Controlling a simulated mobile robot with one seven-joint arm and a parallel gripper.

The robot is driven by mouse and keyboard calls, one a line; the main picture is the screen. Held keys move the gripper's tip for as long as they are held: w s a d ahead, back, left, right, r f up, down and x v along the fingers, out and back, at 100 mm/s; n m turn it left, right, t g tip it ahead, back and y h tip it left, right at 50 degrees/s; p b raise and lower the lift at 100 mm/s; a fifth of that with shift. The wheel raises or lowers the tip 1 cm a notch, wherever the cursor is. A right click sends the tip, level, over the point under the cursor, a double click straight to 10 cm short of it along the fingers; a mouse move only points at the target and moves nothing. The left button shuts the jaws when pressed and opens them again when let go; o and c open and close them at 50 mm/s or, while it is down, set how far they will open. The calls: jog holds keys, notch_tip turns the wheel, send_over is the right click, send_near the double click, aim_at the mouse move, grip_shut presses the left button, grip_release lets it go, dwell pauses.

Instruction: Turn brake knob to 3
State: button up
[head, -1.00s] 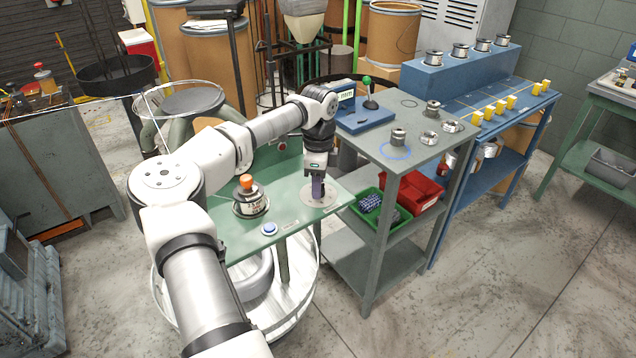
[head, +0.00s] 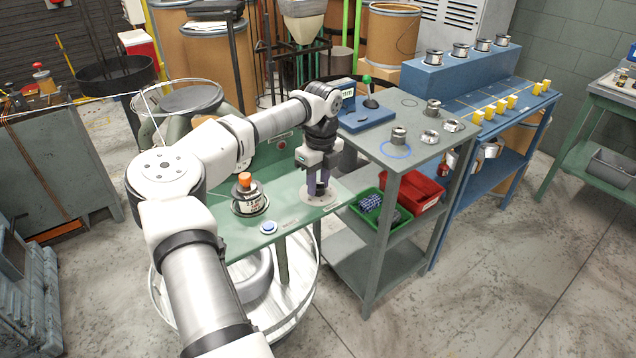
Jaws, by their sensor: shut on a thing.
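The brake knob (head: 320,190) is small and dark and stands on a pale round dial plate (head: 309,200) at the right end of the green table. My gripper (head: 318,186) points down over the plate, with its purple-grey fingers shut on the knob. The fingers cover much of the knob. The dial's numbers and the knob's pointer are too small to read.
A dark-based, orange-topped piece (head: 247,195) and a blue button (head: 268,228) are on the green table (head: 230,225). A grey bench (head: 425,153) stands close on the right, with a blue device and green-topped lever (head: 369,92) at its back.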

jog(key=shift+m, duration=1.2)
jog(key=o, duration=1)
jog(key=r, duration=0.4)
jog(key=r+b, duration=0.1)
jog(key=r, duration=0.4)
jog(key=r+b, duration=0.1)
jog(key=r, duration=0.4)
jog(key=shift+w+d, duration=0.2)
jog(key=shift+d, duration=0.2)
jog(key=shift+f, duration=0.1)
